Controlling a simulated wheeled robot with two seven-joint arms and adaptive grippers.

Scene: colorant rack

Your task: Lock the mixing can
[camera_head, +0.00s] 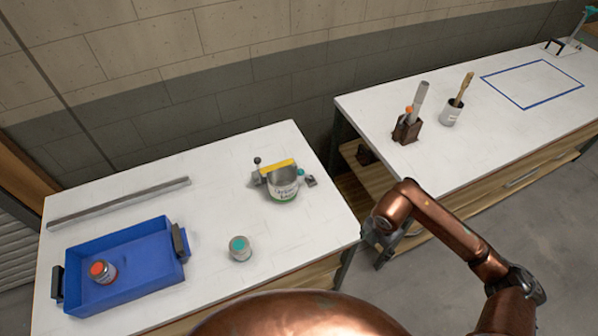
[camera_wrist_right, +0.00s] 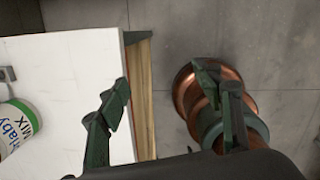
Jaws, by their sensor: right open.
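The mixing can (camera_head: 284,189), white with a green-edged label, stands upright in a grey holder on the left table. A yellow bar (camera_head: 278,165) lies across its top, and a lever with a black knob (camera_head: 257,161) rises at its left. In the right wrist view, part of the can (camera_wrist_right: 14,128) shows at the left edge. My right gripper (camera_head: 374,237) is beyond the table's right edge, to the right of the can and apart from it. In the wrist view the right gripper (camera_wrist_right: 168,105) is open with nothing between its fingers. My left gripper is out of view.
A blue tray (camera_head: 140,292) holds an orange-topped can (camera_head: 101,271). A teal-topped can (camera_head: 240,248) stands in front of the mixing can. A grey bar (camera_head: 120,203) lies at the back left. The right table (camera_head: 455,160) carries a brown holder (camera_head: 406,130) and a brush cup (camera_head: 451,113).

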